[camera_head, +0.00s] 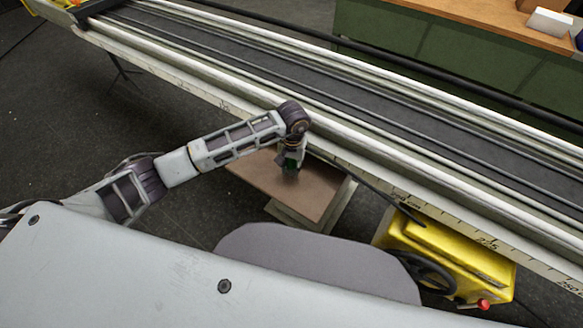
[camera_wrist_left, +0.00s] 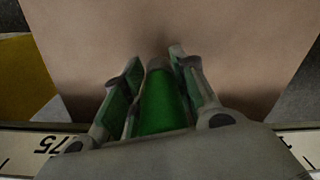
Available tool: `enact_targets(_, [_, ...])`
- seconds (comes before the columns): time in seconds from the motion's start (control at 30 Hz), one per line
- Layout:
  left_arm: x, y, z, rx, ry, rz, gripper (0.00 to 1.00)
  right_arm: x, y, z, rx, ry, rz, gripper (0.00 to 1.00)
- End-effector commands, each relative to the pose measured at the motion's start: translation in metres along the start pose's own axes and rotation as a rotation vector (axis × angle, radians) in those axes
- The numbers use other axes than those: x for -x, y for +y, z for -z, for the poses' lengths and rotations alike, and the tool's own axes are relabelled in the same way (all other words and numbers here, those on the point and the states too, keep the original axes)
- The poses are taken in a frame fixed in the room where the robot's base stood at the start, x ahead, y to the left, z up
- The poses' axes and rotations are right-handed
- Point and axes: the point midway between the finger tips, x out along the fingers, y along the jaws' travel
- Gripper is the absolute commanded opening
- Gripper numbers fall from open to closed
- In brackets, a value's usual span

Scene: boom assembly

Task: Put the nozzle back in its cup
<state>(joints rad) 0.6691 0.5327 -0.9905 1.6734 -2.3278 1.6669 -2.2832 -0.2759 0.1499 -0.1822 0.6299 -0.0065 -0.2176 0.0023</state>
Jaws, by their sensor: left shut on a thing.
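My left gripper (camera_head: 290,168) hangs pointing down over a brown board beside the long rail. In the left wrist view the fingers (camera_wrist_left: 156,62) are closed around a green, tapered piece with a greyish tip, which I take to be the nozzle (camera_wrist_left: 162,105). I cannot make out a cup in either view. My right gripper is not in view.
The brown board (camera_head: 318,196) is bare around the gripper. The long rail (camera_head: 410,115) with a ruled edge runs right beside my left wrist. A yellow machine (camera_head: 440,252) with a black wheel stands to the right. A green workbench (camera_head: 420,42) stands behind the rail.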

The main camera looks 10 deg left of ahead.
Motion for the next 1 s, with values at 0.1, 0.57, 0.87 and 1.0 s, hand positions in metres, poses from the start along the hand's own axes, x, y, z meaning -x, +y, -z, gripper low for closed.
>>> enact_targets(0.1, [-0.011,0.001,-0.001,-0.001,-0.001,-0.002,0.00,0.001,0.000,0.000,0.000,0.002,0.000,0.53])
enact_targets(0.57, [-0.015,0.001,0.000,-0.001,0.001,-0.001,0.00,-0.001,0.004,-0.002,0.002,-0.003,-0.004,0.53])
enact_targets(0.87, [-0.017,0.001,0.000,-0.001,0.001,-0.001,0.29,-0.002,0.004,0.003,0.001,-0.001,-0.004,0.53])
enact_targets(1.0, [-0.017,0.001,0.000,-0.001,0.000,-0.001,0.47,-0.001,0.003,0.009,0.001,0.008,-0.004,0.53])
